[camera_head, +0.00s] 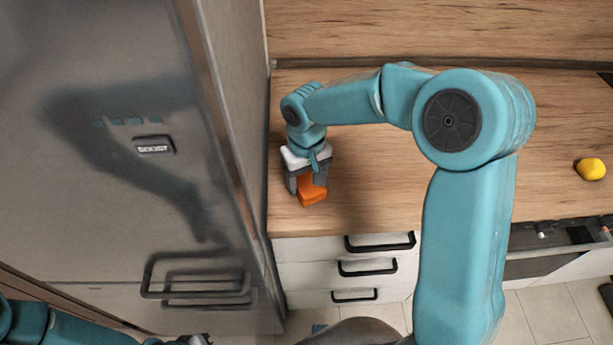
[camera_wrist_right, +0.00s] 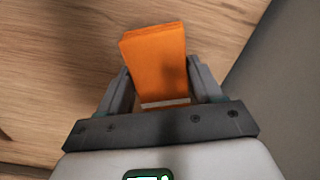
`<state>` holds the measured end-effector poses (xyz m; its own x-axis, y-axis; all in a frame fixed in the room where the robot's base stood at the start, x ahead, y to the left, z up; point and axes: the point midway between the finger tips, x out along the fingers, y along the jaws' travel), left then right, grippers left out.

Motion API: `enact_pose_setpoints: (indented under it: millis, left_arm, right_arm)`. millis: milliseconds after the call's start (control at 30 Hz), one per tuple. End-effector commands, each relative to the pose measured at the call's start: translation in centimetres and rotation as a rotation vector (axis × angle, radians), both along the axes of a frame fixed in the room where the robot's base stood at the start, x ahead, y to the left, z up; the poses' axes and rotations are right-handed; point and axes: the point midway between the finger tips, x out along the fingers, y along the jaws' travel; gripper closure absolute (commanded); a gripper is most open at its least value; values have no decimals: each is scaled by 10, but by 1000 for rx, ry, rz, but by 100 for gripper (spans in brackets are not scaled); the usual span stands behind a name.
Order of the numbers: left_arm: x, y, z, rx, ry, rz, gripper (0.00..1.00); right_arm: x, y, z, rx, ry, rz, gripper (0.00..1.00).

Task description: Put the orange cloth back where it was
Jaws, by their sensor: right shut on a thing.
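The orange cloth (camera_head: 312,193) is a small folded block at the left end of the wooden counter, near the tall cabinet. My right gripper (camera_head: 306,184) is shut on it from above. In the right wrist view, the cloth (camera_wrist_right: 155,60) sits between both fingers of the right gripper (camera_wrist_right: 163,82) and sticks out past their tips. I cannot tell whether the cloth touches the counter. My left arm comes in at the bottom left of the head view; part of the left gripper (camera_head: 200,340) shows at the bottom edge, and its jaws are unclear.
The wooden counter (camera_head: 370,180) is mostly clear. A yellow lemon-like fruit (camera_head: 590,169) lies at its right. A tall grey fridge-like cabinet (camera_head: 150,220) stands close on the left. Drawers with black handles (camera_head: 367,267) are below, and an oven (camera_head: 550,245) is at the right.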

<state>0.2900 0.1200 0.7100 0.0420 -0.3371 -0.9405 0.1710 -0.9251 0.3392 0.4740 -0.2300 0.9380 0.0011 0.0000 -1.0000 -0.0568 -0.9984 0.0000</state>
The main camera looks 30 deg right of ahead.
Motion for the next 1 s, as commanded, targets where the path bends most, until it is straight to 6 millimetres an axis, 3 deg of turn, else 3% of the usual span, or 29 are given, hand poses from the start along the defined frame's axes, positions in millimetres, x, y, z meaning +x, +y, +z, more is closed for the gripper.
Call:
enact_pose_setpoints:
  millis: [33, 67, 100, 133, 367, 533, 1000]
  left_arm:
    - [0, 0, -3, 0, 0, 0, 100]
    - [0, 0, -2, 0, 0, 0, 100]
    - [0, 0, -1, 0, 0, 0, 100]
    - [0, 0, -1, 0, 0, 0, 100]
    - [0, 0, -1, 0, 0, 0, 100]
    - [0, 0, 1, 0, 0, 0, 100]
    - [0, 0, 3, 0, 0, 0, 100]
  right_arm:
    - [0, 0, -3, 0, 0, 0, 59]
    - [0, 0, -2, 0, 0, 0, 25]
    - [0, 0, -2, 0, 0, 0, 12]
    - [0, 0, -2, 0, 0, 0, 9]
    - [0, 0, -1, 0, 0, 0, 9]
    - [0, 0, 10, 0, -2, -1, 9]
    - [0, 0, 108, 0, -2, -1, 9]
